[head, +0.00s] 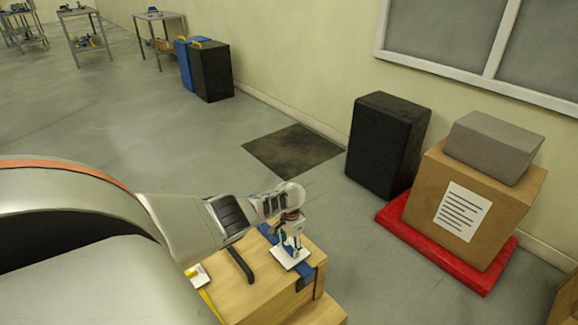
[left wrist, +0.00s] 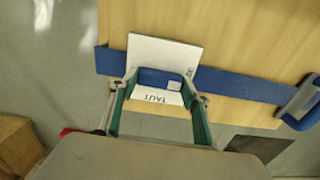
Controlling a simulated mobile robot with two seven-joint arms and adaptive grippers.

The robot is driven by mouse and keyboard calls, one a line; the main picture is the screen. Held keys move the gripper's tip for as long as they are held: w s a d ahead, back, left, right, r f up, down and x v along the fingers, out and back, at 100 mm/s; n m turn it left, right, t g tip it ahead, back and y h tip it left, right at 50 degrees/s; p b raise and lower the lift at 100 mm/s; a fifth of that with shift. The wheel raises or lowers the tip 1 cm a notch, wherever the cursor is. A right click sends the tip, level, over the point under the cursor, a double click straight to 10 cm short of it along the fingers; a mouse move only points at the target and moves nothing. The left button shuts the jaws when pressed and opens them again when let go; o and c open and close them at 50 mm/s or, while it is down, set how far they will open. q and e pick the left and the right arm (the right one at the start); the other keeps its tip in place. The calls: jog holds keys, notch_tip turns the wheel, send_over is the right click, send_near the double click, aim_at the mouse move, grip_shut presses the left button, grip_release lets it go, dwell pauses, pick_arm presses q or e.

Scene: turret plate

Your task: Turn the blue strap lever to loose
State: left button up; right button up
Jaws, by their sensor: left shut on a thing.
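The blue strap lever (left wrist: 152,77) sits on a white plate (left wrist: 165,52) in the left wrist view. The word TAUT shows on the plate, upside down, close to the lever; other lettering is too small to read. A blue strap (left wrist: 240,86) runs under the plate across a wooden crate (left wrist: 240,30). My left gripper (left wrist: 160,88) has its green-padded fingers shut on the lever, one at each end. In the head view my left gripper (head: 292,232) points down over the white plate (head: 288,258) on the crate (head: 262,290). My right gripper is not in view.
A black strap (head: 240,265), a yellow strap (head: 211,305) and another white plate (head: 198,277) lie beside the blue strap. A cardboard box (head: 490,205) stands on a red pallet (head: 430,243) at right, near a black case (head: 385,145). Open floor lies beyond the crate.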

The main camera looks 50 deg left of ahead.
aim_at(290, 247)
pick_arm(q)
jog(key=shift+s+f, duration=0.15)
dwell(0.4)
jog(key=o, duration=1.1)
jog(key=shift+r, duration=0.2)
jog(key=shift+w+r, duration=0.2)
jog(key=shift+r, duration=0.2)
notch_tip(290, 247, up, 11)
jog(key=shift+s, duration=0.1)
